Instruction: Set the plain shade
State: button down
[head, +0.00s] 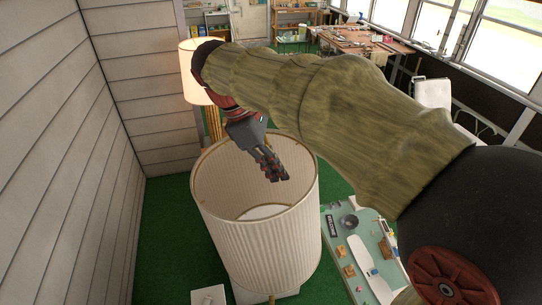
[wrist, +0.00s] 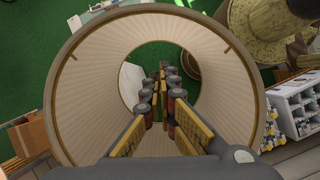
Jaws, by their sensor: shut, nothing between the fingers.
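A large cream, finely pleated drum shade (head: 260,238) stands upright in the middle of the head view, its open top facing up. No smooth, plain shade shows clearly apart from a glowing pale shade (head: 193,75) on a lamp behind, partly covered by my arm. My gripper (head: 277,174) points down over the pleated shade's open top, apparently within its rim, with no visible hold on it. In the wrist view the closed fingers (wrist: 166,88) sit inside the shade's ring (wrist: 75,92). The far lower opening shows green floor and a white patch.
A green-topped table (head: 340,235) with small parts stands close on the right of the shade. A white object (head: 208,296) lies at the front left. A plank wall (head: 60,150) bounds the left. A cluttered workbench (head: 360,40) stands at the back right.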

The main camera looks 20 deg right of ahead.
jog(key=s+d+f+p, duration=0.1)
jog(key=s+d+f, duration=0.1)
jog(key=d, duration=0.3)
jog(key=shift+f+p, duration=0.3)
jog(key=shift+s, duration=0.1)
jog(key=d, duration=0.2)
jog(key=d+f, duration=0.1)
jog(key=d, duration=0.1)
jog(key=shift+d, duration=0.35)
jog(key=shift+a, duration=0.1)
